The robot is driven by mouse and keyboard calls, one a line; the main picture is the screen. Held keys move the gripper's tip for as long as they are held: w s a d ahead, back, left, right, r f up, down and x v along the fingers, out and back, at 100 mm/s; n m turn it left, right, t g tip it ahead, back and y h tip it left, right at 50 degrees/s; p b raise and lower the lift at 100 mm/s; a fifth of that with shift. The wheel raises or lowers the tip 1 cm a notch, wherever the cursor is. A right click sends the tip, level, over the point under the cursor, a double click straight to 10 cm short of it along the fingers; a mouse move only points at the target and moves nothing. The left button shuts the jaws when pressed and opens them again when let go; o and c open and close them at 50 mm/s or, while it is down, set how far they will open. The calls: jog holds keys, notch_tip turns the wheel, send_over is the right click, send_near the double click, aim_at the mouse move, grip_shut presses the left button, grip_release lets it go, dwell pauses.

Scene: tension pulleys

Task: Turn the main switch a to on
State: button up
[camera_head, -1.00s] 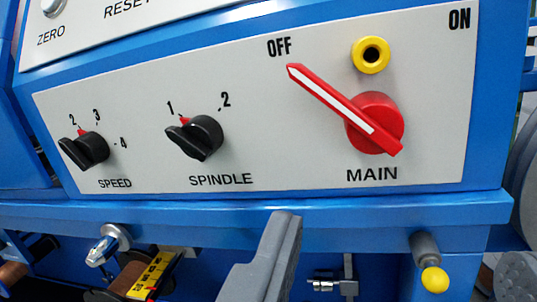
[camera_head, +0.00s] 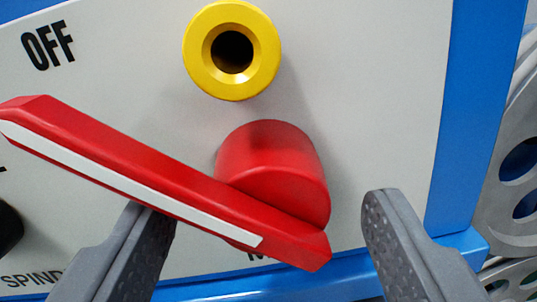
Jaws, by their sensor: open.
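The red main switch (camera_head: 275,165) has a round hub and a long red handle with a white stripe. The handle points up and left toward the OFF label (camera_head: 48,44). My gripper (camera_head: 265,215) is open, with one grey finger at the lower left and one at the right of the hub. The left finger is partly hidden behind the handle. I cannot tell whether either finger touches the switch. The ON label is out of view, and the MAIN label is mostly hidden by the handle.
A yellow ring with a dark hole (camera_head: 231,51) sticks out of the panel just above the switch. The pale panel (camera_head: 380,90) is bare to the right, up to its blue frame (camera_head: 470,120). A black knob (camera_head: 8,228) shows at the left edge.

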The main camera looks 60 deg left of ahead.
jog(key=shift+x, duration=0.85)
